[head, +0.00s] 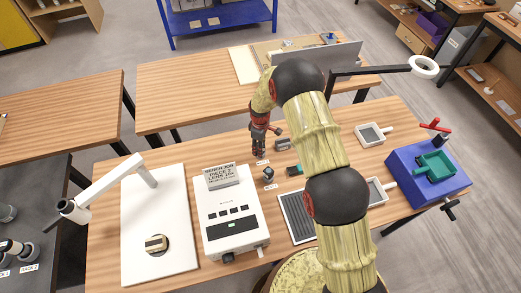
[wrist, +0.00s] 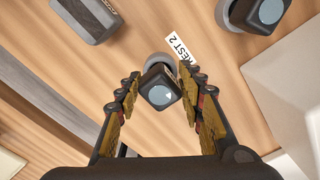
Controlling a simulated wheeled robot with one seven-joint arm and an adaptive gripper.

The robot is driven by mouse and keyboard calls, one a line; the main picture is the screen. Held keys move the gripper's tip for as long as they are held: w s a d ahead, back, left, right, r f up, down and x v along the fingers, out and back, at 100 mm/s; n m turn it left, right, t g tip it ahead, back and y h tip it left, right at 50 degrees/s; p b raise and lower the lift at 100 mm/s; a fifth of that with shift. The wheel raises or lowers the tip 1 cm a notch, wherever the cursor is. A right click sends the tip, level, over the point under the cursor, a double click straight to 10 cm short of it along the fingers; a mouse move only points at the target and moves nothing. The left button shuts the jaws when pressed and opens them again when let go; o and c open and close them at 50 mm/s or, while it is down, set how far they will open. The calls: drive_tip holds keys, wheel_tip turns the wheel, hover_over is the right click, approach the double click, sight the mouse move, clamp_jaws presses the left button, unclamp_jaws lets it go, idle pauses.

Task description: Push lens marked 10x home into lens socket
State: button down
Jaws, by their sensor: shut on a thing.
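My gripper (head: 259,150) points down at the table behind the white console. In the wrist view, its fingers (wrist: 164,97) are closed around a small dark lens block (wrist: 160,91) with a grey-blue round face. The block is at a pale round nest by the "NEST 2" label (wrist: 180,47); whether it is lifted clear, I cannot tell. No 10x mark is readable on it. A second, similar lens (wrist: 262,12) stands close by; it also shows in the head view (head: 269,173). A white jointed arm (head: 105,187) ends in a dark-rimmed head (head: 72,209), which may hold the lens socket; its opening is hidden.
The white console (head: 237,225) with a sign (head: 221,174) stands beside the white board (head: 178,205), which bears a round dark stage (head: 156,244). A grey block (head: 283,145) lies near my gripper. A blue box with a green vise (head: 435,165) is at right.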

drive_tip(key=shift+r, duration=0.1)
drive_tip(key=shift+r+p, duration=1)
drive_tip(key=shift+r, duration=1.75)
drive_tip(key=shift+r+p, duration=0.8)
drive_tip(key=shift+r, duration=1.7)
